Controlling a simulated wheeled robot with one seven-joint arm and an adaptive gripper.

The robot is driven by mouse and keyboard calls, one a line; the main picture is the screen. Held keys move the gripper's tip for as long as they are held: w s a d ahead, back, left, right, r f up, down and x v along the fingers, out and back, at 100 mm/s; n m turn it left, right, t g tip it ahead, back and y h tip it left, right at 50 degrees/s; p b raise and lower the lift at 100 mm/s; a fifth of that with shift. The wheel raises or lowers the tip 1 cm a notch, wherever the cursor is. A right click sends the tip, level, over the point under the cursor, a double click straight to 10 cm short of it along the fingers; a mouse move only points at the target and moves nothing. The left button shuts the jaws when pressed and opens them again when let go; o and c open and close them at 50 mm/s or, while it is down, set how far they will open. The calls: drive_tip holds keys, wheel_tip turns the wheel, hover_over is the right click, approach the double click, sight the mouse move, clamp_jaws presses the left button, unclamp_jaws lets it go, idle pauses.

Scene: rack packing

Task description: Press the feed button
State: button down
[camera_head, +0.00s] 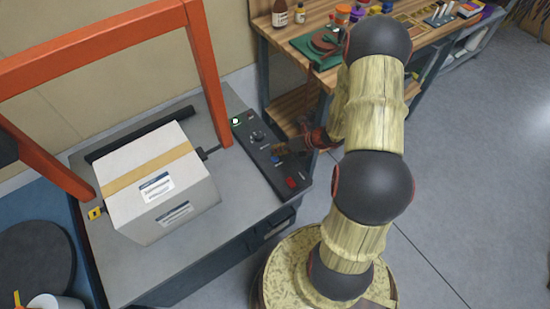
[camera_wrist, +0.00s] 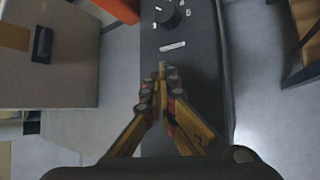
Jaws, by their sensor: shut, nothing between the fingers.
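A dark control panel (camera_head: 267,150) runs along the right side of the grey machine table. It carries a lit green-white button (camera_head: 235,121), a black knob (camera_head: 257,136), a small blue button (camera_head: 276,160) and a red button (camera_head: 291,182). Their labels are too small to read, so I cannot tell which is the feed button. My gripper (camera_head: 283,149) is shut and empty over the panel, close to the blue button. In the wrist view my gripper (camera_wrist: 163,70) points toward the knob (camera_wrist: 169,14) and a white label (camera_wrist: 172,46). The blue button is not visible there; whether my fingers touch anything is unclear.
A white taped box (camera_head: 158,195) stands on the machine table (camera_head: 150,278), left of the panel. An orange frame (camera_head: 205,70) arches over it. A wooden workbench (camera_head: 335,78) with bottles and tools is behind my arm. Floor at the right (camera_head: 460,190) is clear.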

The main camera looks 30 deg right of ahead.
drive_tip(key=shift+f, duration=0.1)
drive_tip(key=shift+f, duration=0.35)
drive_tip(key=shift+f+b, duration=0.4)
drive_tip(key=shift+b, duration=0.05)
idle(0.8)
drive_tip(key=shift+r+p, duration=0.8)
drive_tip(key=shift+r, duration=0.05)
wheel_tip(320, 180, up, 5)
drive_tip(key=p, duration=0.4)
drive_tip(key=shift+r, duration=0.1)
idle(1.1)
